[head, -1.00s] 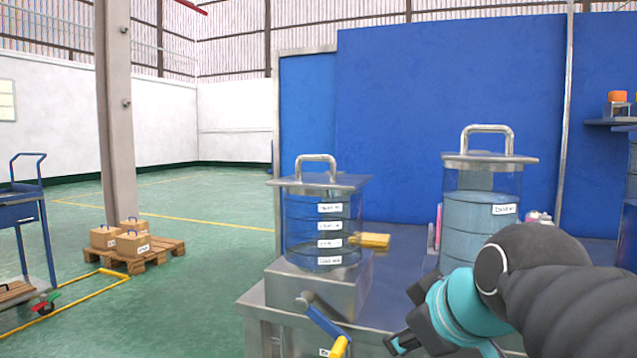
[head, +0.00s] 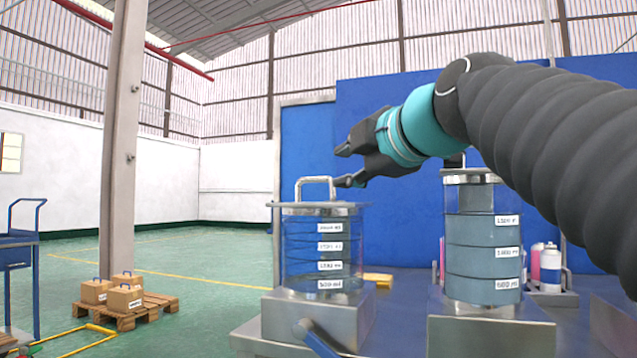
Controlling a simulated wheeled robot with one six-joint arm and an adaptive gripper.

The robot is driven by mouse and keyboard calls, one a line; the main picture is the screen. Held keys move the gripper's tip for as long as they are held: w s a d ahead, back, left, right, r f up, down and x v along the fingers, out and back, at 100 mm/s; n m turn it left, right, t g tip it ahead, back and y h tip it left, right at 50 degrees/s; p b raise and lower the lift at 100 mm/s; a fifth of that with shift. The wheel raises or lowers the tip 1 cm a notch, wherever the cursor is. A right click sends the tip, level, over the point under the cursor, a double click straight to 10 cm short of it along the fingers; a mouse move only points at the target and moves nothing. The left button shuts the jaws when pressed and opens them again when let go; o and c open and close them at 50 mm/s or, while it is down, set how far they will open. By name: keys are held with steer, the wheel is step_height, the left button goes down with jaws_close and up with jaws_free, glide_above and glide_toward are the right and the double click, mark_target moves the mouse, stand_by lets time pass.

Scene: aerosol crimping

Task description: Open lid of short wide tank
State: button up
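The short wide tank (head: 322,248) is the clear one on the left, with several white labels down its front. It stands on a metal block. Its flat metal lid (head: 345,208) rests on top and carries an upright loop handle (head: 316,181). My gripper (head: 342,167) is open and empty, with its fingers pointing left. In the picture its fingertips are just right of the handle and slightly above it. Whether they are level with it in depth I cannot tell.
A taller clear tank (head: 483,258) stands to the right, below my arm, with blue liquid in it. A yellow block (head: 378,280) lies between the tanks. Spray cans (head: 550,268) stand farther right.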

mark_target(320, 179)
steer(key=x, duration=1)
steer(key=shift+w+f+p, duration=0.1)
steer(key=shift+w+p, duration=0.2)
steer(key=shift+p, duration=0.05)
jaws_close()
